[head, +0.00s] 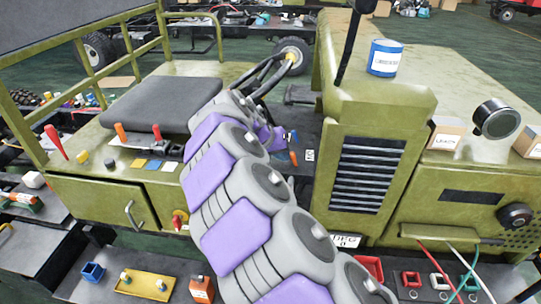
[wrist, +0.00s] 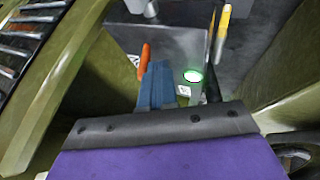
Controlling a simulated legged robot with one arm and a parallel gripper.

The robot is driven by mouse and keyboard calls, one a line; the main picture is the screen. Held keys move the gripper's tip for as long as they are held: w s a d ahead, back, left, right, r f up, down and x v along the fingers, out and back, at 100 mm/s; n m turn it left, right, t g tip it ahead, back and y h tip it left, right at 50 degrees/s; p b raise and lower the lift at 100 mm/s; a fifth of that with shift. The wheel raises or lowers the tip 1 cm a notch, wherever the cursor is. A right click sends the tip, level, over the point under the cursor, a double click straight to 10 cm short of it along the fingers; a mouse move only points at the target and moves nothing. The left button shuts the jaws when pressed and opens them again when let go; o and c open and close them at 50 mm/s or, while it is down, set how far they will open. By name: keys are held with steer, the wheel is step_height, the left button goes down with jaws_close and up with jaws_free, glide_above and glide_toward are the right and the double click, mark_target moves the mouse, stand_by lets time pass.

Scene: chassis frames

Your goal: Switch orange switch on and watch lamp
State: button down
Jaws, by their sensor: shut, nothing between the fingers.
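The orange switch (wrist: 143,60) stands upright on a grey panel, just left of centre in the wrist view. An orange lever (head: 293,157) also shows beside my gripper in the head view. A round light with a bright green rim and white face (wrist: 193,75), apparently the lamp, sits to its right and looks lit. My gripper (wrist: 165,118) is shut and empty, its dark edge in front of the panel. In the head view my gripper (head: 268,138) is in the footwell between seat and hood. Whether it touches the switch is unclear.
Olive body walls flank the panel. In the head view, the seat (head: 150,103) is left and the grille (head: 367,175) right.

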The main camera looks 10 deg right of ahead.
steer(key=shift+d, duration=0.75)
steer(key=a, duration=0.4)
steer(key=shift+r, duration=0.15)
steer(key=shift+a+r, duration=0.1)
steer(key=shift+r, duration=0.1)
steer(key=shift+d+r+p, duration=0.15)
steer(key=shift+d+p, duration=0.15)
steer(key=d, duration=0.3)
steer(key=shift+r, duration=0.3)
steer(key=shift+a+r, duration=0.1)
steer(key=shift+a, duration=1.2)
steer(key=shift+w+a+r+p, duration=0.1)
steer(key=shift+a+r+p, duration=0.25)
steer(key=shift+a+r, duration=0.15)
step_height(320, 180, up, 2)
steer(key=shift+p, duration=0.3)
steer(key=s+r+p, duration=0.1)
steer(key=s+r, duration=0.3)
steer(key=r, duration=0.3)
steer(key=shift+s+d+r, duration=0.15)
steer(key=shift+s+d, duration=0.05)
steer(key=shift+s, duration=0.2)
